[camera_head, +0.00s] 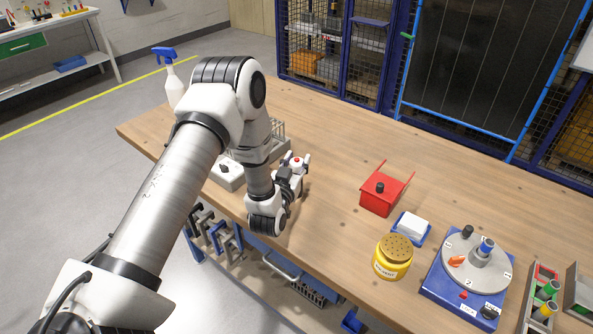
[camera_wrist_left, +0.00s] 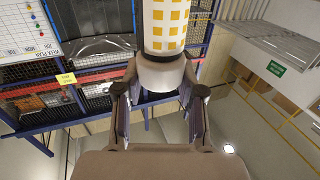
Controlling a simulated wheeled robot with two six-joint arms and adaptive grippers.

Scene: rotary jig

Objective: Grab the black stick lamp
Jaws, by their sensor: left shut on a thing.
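My left gripper (camera_head: 290,180) is low over the left part of the wooden table. In the left wrist view, its two fingers (camera_wrist_left: 160,85) are shut on a pale cylinder with yellow squares (camera_wrist_left: 165,28), gripping its plain white end (camera_wrist_left: 160,72). The cylinder's far end is cut off by the frame. In the head view a small white and red thing (camera_head: 298,161) shows at the fingers; I cannot tell whether it is the held cylinder. I see no clearly black stick lamp in either view. My right gripper is not in view.
On the wooden table (camera_head: 320,125) stand a white block with a black knob (camera_head: 226,175), a spray bottle (camera_head: 172,82), a red box (camera_head: 378,196), a yellow tin (camera_head: 393,262) and a blue rotary jig (camera_head: 440,287). The table's middle back is clear.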

